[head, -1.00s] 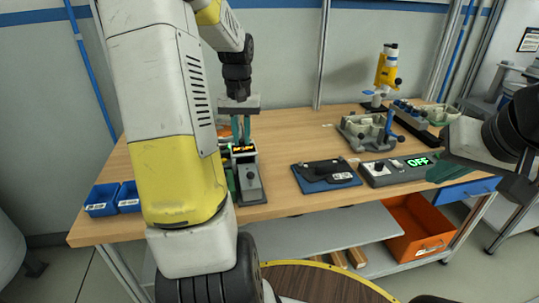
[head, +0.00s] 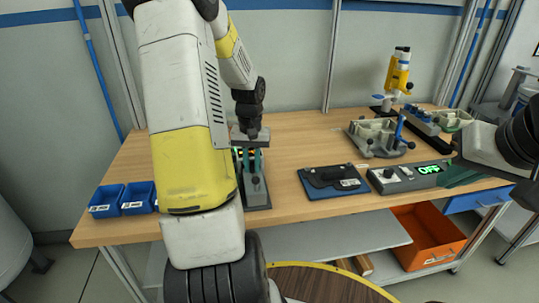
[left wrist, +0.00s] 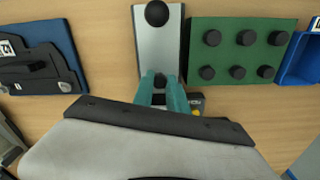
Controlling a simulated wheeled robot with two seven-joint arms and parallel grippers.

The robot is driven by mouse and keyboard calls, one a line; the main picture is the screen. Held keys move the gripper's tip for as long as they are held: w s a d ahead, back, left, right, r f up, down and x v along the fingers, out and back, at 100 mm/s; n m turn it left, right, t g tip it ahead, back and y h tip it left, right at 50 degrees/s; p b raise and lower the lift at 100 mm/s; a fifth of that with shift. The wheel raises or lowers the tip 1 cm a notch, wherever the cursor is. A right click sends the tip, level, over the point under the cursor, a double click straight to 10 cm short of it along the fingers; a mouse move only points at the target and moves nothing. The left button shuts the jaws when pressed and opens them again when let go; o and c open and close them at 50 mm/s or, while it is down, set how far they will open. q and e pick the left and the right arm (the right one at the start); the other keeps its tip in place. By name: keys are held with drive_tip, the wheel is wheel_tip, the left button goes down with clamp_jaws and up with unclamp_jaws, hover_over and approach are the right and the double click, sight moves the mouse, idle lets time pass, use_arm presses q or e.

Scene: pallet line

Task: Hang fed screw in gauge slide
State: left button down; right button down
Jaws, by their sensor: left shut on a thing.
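My left gripper (head: 251,161) points down at the rear of a grey sloped unit with a black knob (head: 256,184), likely the screw feeder. In the left wrist view the teal fingertips (left wrist: 161,88) are close together over that grey unit (left wrist: 158,48). They are shut on a small dark thing, probably the screw, mostly hidden between them. A black slotted plate with a label, possibly the gauge slide (head: 332,176), lies on a blue base right of the unit. It also shows in the left wrist view (left wrist: 35,66). My right gripper (head: 462,174) is at the right; its jaw gap is unclear.
A green block with several black pegs (left wrist: 238,55) stands beside the grey unit. Blue bins (head: 106,199) are at the table's left. A control box reading OFF (head: 410,177) and a grey fixture (head: 378,138) are at the right. The table (head: 300,135) behind the plate is clear.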

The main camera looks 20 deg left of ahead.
sight(252, 168)
use_arm(q)
drive_tip(key=shift+f, duration=0.3)
drive_tip(key=c, duration=1.3)
unclamp_jaws()
wheel_tip(252, 168, up, 13)
drive_tip(key=s+d+r+m+t, duration=0.1)
drive_tip(key=s+d+r+t, duration=0.1)
drive_tip(key=s+d, duration=0.3)
drive_tip(key=s+d+r+m+t+h, duration=0.1)
drive_tip(key=s+d+r+t, duration=0.1)
drive_tip(key=s+d+r, duration=0.2)
drive_tip(key=s+d+r+m+t+h, duration=0.1)
drive_tip(key=s+d+r+m+t, duration=0.1)
drive_tip(key=s+d, duration=0.5)
drive_tip(key=shift+s+d+r, duration=0.4)
drive_tip(key=shift+s+r, duration=0.1)
drive_tip(key=shift+s, duration=0.3)
